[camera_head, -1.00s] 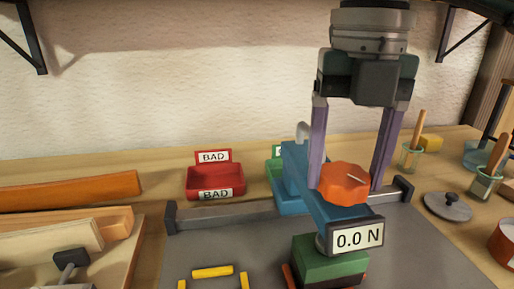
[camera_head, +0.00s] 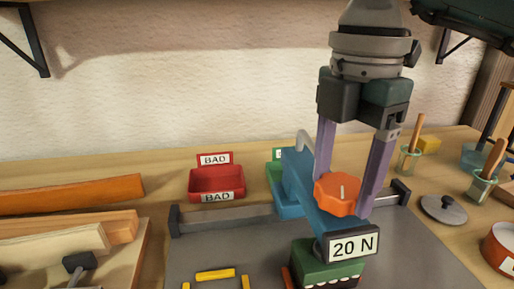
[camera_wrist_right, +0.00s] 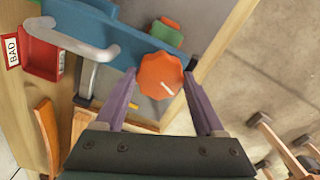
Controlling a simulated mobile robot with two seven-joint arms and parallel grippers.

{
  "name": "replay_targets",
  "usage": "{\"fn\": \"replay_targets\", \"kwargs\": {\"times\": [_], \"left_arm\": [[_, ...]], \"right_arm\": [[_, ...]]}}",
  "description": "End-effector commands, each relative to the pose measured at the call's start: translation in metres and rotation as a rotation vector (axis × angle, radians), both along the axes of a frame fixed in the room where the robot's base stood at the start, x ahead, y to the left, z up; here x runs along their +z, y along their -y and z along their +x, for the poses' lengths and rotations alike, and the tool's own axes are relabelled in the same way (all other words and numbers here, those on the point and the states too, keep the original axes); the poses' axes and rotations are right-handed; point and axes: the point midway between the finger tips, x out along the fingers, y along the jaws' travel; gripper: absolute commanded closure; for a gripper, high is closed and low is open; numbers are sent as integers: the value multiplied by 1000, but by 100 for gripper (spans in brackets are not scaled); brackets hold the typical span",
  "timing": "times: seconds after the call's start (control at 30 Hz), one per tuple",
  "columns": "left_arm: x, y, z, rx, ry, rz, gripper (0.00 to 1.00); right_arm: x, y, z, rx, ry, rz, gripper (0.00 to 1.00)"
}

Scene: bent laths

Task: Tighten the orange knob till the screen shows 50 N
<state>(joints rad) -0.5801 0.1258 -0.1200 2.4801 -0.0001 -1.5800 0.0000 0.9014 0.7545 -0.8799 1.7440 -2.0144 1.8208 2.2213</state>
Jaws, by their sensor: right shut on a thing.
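The orange knob (camera_head: 332,203) sits on top of a blue arm (camera_head: 297,170) of the test rig and bears a white mark. The screen (camera_head: 353,246) at the front of the blue arm reads 20 N. My right gripper (camera_head: 343,195) comes down from above, tilted, and is shut on the knob with one purple finger on each side. The wrist view also shows the knob (camera_wrist_right: 160,74) between the two fingers. My left gripper is not in view.
A green block (camera_head: 330,272) stands under the screen on the grey mat (camera_head: 420,250). A red BAD tray (camera_head: 217,181) and a partly hidden green tray (camera_head: 275,178) stand behind. Laths (camera_head: 70,195) lie left. Jars with brushes (camera_head: 408,160) and a lid (camera_head: 443,209) are right.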

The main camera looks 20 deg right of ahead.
Motion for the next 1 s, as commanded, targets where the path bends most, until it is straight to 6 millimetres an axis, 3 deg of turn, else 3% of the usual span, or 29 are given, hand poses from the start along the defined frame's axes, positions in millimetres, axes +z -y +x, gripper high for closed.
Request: {"fn": "replay_targets", "kwargs": {"times": [0.5,1.0], "left_arm": [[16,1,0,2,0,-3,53],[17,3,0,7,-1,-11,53]], "right_arm": [[2,0,0,-323,0,1,84],[1,0,0,-375,0,1,84]]}}
